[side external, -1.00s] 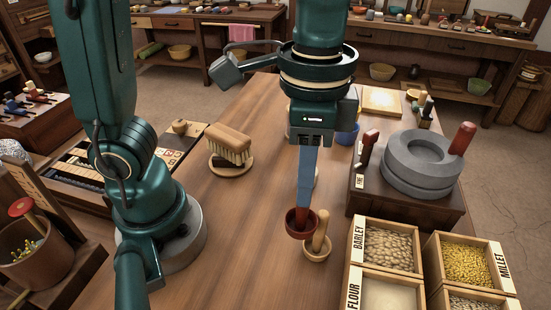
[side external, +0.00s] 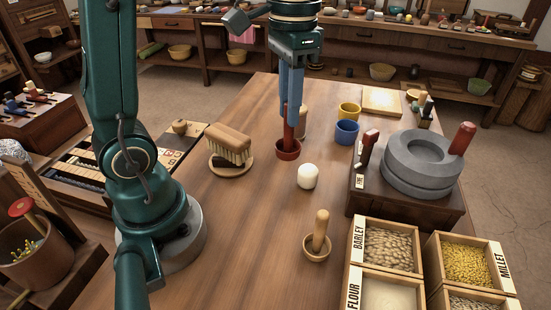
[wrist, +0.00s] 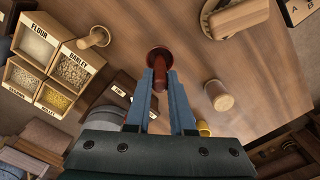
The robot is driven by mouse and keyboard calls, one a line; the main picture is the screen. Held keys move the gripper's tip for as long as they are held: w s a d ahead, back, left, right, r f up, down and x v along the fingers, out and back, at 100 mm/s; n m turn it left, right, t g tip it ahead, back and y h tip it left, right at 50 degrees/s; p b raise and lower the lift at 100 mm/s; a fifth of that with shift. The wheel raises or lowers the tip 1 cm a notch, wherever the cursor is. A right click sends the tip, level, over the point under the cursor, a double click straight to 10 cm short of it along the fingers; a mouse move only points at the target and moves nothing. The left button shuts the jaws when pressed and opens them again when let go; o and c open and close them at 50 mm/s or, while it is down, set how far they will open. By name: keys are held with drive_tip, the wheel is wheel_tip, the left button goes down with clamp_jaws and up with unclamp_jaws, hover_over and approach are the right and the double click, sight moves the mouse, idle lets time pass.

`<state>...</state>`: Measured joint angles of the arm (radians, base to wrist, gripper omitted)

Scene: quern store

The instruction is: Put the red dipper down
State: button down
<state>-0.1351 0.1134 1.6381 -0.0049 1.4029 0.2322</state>
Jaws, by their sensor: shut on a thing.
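The red dipper (side external: 288,151) hangs cup down below my gripper (side external: 289,122), with its handle upright between the fingers. My gripper is shut on that handle. In the wrist view the dipper's cup (wrist: 159,54) shows just beyond the fingertips (wrist: 160,82). The cup is over the wooden table (side external: 240,215), right of the brush and behind a white rounded object. I cannot tell whether the cup's base touches the tabletop.
A wooden dipper (side external: 317,246) stands nearer the camera. The white object (side external: 307,176), a tan cylinder (wrist: 218,95), blue cup (side external: 347,132) and yellow cup (side external: 349,110) are close by. The brush (side external: 229,145) is left, the quern (side external: 420,165) right. Table between brush and wooden dipper is clear.

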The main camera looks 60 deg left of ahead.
drive_tip(key=shift+w+a+n, duration=0.2)
drive_tip(key=shift+a+n, duration=0.3)
drive_tip(key=shift+a, duration=0.05)
drive_tip(key=shift+w, duration=0.15)
drive_tip(key=w+a+n, duration=0.2)
drive_tip(key=a, duration=0.8)
drive_tip(key=w+a+n, duration=0.2)
drive_tip(key=a+n, duration=0.1)
drive_tip(key=a, duration=0.7)
drive_tip(key=s+a+f+n, duration=0.2)
drive_tip(key=s+a+f, duration=0.1)
drive_tip(key=a, duration=0.4)
wheel_tip(320, 180, down, 6)
drive_tip(key=shift+w, duration=0.15)
drive_tip(key=shift+f, duration=0.55)
drive_tip(key=c, duration=0.7)
unclamp_jaws()
